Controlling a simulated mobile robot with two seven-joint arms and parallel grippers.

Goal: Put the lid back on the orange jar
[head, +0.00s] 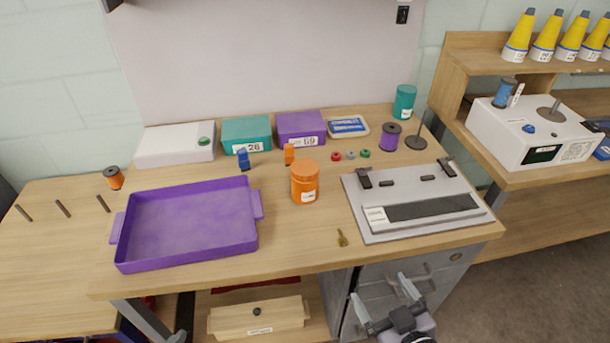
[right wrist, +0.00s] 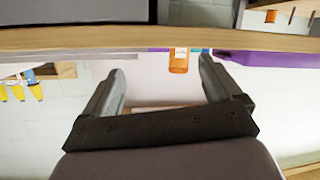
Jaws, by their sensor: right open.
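The orange jar (head: 305,184) stands upright on the table, left of the grey board, with a white label low on its front. Its top is a round orange disc of the same colour; I cannot tell whether this is a lid. No separate orange lid shows. The jar also appears upside down in the right wrist view (right wrist: 179,58), between the fingers and beyond them. My right gripper (head: 381,293) is open and empty, in front of the table edge, low before the grey drawers. My left gripper is not in view.
A purple tray (head: 122,253) lies left of the jar. A grey board (head: 372,230) with clamps lies right. A small brass piece (head: 342,238) lies near the front edge. Teal (head: 246,130) and purple (head: 300,124) boxes stand behind. The table edge (right wrist: 150,38) lies between gripper and jar.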

